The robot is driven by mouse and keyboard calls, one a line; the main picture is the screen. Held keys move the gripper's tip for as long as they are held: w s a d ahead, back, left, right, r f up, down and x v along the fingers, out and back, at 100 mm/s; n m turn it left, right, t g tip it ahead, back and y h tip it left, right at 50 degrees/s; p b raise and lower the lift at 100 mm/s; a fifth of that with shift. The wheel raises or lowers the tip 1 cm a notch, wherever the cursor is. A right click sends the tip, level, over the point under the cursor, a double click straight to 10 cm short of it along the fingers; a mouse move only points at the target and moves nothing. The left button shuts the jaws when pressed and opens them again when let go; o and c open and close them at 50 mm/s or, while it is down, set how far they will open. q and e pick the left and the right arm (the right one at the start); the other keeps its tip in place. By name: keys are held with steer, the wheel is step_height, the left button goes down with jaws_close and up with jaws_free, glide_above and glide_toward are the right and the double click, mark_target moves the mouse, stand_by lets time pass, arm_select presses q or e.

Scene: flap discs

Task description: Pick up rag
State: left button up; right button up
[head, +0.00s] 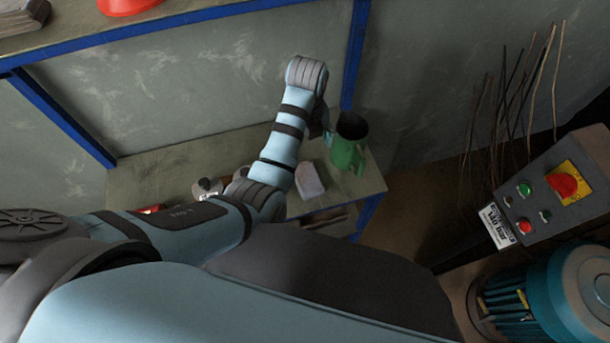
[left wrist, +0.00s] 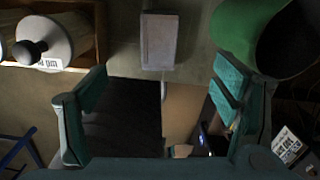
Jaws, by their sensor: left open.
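A pale, flat rectangular thing, apparently the folded rag (head: 309,180), lies on the low bench (head: 371,182). In the left wrist view the rag (left wrist: 158,40) lies near the bench edge, at top centre. My left gripper (left wrist: 160,72) is open and empty, its two fingers spread wide at left and right, with the rag beyond the gap between the fingertips. In the head view my left arm reaches over the bench beside the rag and hides most of the gripper. My right gripper is not in view.
A green jug (head: 346,148) stands close to the rag; it also shows at the right finger in the wrist view (left wrist: 243,30). A pale cylinder with a black knob (left wrist: 48,38) is at left. A control box (head: 550,190) and teal motor (head: 520,295) stand at right.

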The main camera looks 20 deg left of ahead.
arm_select(q)
steer(key=b, duration=0.1)
glide_above(307, 177)
step_height(307, 177, down, 4)
steer(key=shift+g, duration=0.3)
step_height(307, 177, down, 11)
steer(key=b, duration=0.4)
steer(key=shift+f, duration=0.1)
steer(key=c, duration=1.2)
steer(key=shift+c, duration=0.2)
step_height(307, 177, up, 10)
steer(key=p, duration=0.3)
steer(key=shift+p, duration=0.4)
